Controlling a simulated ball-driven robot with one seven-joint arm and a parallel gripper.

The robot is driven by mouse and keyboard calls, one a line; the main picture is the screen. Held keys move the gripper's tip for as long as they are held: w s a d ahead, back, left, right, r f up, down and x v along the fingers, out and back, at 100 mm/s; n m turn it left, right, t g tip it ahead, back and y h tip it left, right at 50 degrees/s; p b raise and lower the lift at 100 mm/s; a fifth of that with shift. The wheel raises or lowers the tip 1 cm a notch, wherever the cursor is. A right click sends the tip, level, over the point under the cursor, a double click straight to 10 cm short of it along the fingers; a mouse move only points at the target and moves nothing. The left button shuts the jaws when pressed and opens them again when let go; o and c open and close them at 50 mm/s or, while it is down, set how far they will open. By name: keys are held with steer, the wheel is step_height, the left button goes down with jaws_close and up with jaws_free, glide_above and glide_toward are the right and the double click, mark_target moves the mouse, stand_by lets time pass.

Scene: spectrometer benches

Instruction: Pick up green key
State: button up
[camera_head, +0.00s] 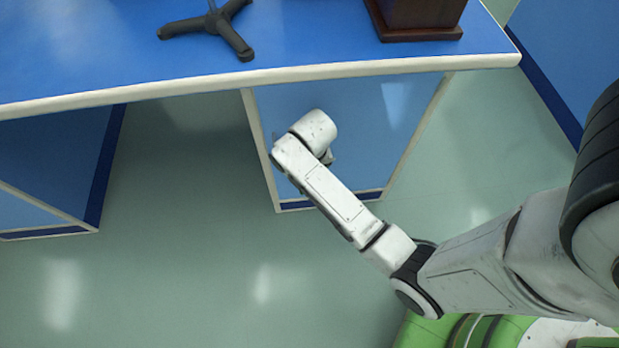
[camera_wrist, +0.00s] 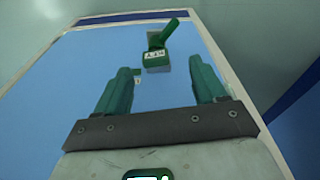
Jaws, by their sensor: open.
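The green key (camera_wrist: 156,57) shows in the wrist view as a small green block with a pale label with dark characters. A green stem tilts up to the right from it. It appears against a blue surface; whether it touches that surface I cannot tell. My gripper (camera_wrist: 160,70) has two green fingers spread wide apart, with nothing held between them. The key is beyond the fingertips, roughly centred between them. In the head view, my arm's end is beside the blue side panel below the bench top; the fingers are mostly hidden and the key cannot be seen.
A blue bench top with a pale edge (camera_head: 300,74) runs across the head view, above my arm in the picture. A black tripod stand (camera_head: 207,27) and a dark wooden base (camera_head: 418,33) stand on it. A blue panel (camera_head: 340,125) is below. Greenish floor is open at left.

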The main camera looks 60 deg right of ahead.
steer(key=f+b, duration=0.1)
steer(key=f, duration=0.1)
steer(key=d+f+b, duration=0.1)
steer(key=f, duration=0.1)
steer(key=f+b, duration=0.1)
steer(key=f, duration=0.1)
steer(key=shift+w+d+f, duration=0.1)
steer(key=shift+w+d, duration=0.2)
steer(key=shift+c, duration=0.5)
steer(key=c, duration=1)
steer(key=shift+c, duration=0.2)
